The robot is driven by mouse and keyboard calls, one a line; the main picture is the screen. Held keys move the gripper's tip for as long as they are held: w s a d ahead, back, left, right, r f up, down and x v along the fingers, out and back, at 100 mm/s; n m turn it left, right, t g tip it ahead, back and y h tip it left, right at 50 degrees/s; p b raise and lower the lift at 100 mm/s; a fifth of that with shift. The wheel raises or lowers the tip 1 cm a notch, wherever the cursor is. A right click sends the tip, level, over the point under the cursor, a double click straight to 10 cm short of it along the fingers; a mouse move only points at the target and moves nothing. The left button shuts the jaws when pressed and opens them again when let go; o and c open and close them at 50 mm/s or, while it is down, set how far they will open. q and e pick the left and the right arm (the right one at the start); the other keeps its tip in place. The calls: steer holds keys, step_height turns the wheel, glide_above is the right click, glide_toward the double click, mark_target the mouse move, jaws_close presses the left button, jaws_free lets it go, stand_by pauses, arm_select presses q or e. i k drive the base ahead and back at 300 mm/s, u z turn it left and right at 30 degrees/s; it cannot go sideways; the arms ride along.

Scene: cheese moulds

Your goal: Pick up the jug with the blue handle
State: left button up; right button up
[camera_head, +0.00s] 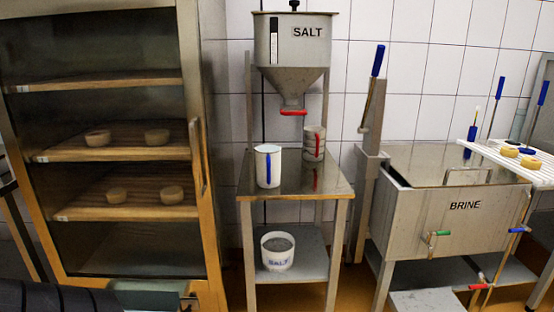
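The white jug with the blue handle (262,172) stands upright on the metal stand's top shelf (290,190), left of centre. Its blue handle faces me. A grey metal jug with a red handle (309,147) stands just behind it to the right, under the hopper. Part of what looks like my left arm (60,298) shows at the bottom left edge, well away from the jug. A grey part at its end may be my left gripper (165,295); its fingers cannot be made out. My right gripper is not in view.
A salt hopper (300,45) with a red outlet hangs above the shelf. A salt bucket (278,253) sits on the lower shelf. A glass-fronted cabinet (205,150) with cheeses stands left, a brine tank (460,225) right. The shelf's front right is clear.

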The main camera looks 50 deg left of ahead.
mark_target(268, 156)
steer(key=u, duration=0.75)
steer(key=i, duration=1.25)
steer(key=u, duration=1.25)
